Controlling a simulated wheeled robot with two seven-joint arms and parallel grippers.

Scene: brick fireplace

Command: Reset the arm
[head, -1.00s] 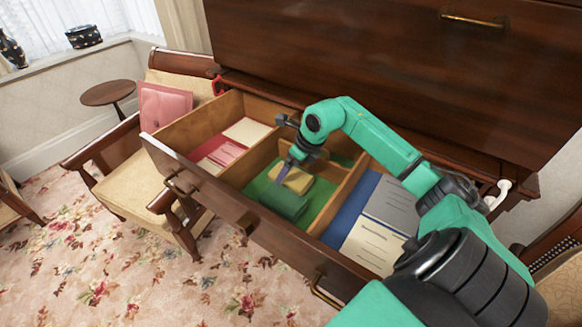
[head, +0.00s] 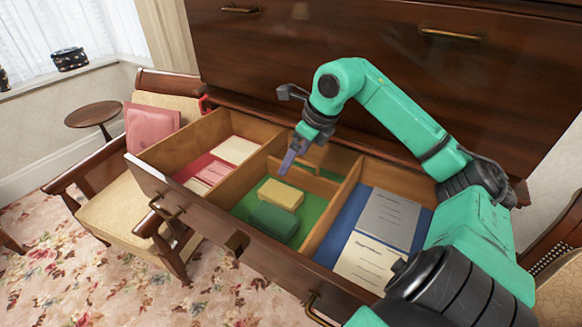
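My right arm comes in from the right in the head view, and its gripper (head: 287,163) hangs above the middle compartment of the open drawer (head: 213,211). One finger shows edge-on, so its opening is unclear; nothing shows held in it. Below it, a yellow block (head: 280,194) and a dark green block (head: 273,222) lie on the green lining of the middle compartment, both apart from the gripper. My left gripper is not in view.
The left compartment holds pink and cream items (head: 208,173). The right one holds a grey booklet (head: 388,218) and a cream booklet (head: 366,262) on blue lining. A chair (head: 122,208) with a pink folder (head: 151,130) stands left of the drawer. The cabinet front (head: 330,60) rises behind.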

